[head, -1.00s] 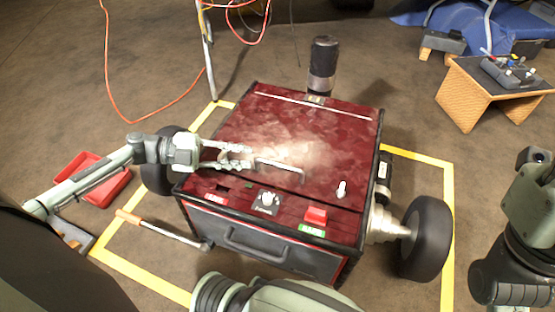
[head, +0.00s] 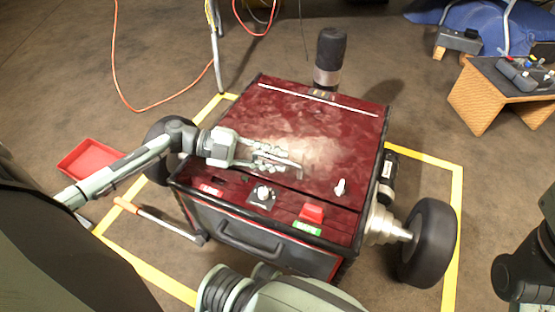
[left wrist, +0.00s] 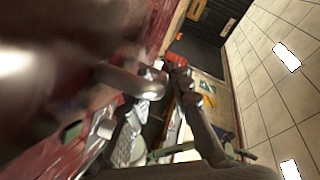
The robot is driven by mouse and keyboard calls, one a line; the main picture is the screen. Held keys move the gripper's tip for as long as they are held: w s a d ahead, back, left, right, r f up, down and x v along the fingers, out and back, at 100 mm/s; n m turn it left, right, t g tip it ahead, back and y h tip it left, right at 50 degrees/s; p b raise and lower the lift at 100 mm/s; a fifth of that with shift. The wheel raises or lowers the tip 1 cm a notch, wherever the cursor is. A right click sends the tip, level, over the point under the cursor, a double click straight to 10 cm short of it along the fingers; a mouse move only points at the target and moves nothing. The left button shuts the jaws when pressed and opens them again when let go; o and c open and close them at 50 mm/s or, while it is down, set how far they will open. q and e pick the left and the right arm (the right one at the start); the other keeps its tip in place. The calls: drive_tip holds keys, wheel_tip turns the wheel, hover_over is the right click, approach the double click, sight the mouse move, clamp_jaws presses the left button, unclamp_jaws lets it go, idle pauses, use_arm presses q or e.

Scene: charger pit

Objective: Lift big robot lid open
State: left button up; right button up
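The big robot is a boxy machine with wheels, and its dark red lid (head: 320,130) lies flat and closed on top in the head view. A metal bar handle (head: 291,166) stands on the lid near its front edge. My left gripper (head: 276,160) is at this handle, with its fingers apart and the bar by their tips. In the left wrist view the handle (left wrist: 132,80) shows close up by the fingers, blurred; firm contact cannot be told. My right gripper is out of view.
The front panel has a knob (head: 262,195), a red switch (head: 312,212) and a grey drawer handle (head: 250,240). A black cylinder (head: 330,55) stands behind the lid. A red tray (head: 88,160) lies left. A wooden stand (head: 490,95) is at the upper right.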

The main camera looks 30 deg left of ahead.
use_arm(q)
drive_tip(key=shift+w+d, duration=0.15)
drive_tip(key=shift+d, duration=0.25)
clamp_jaws()
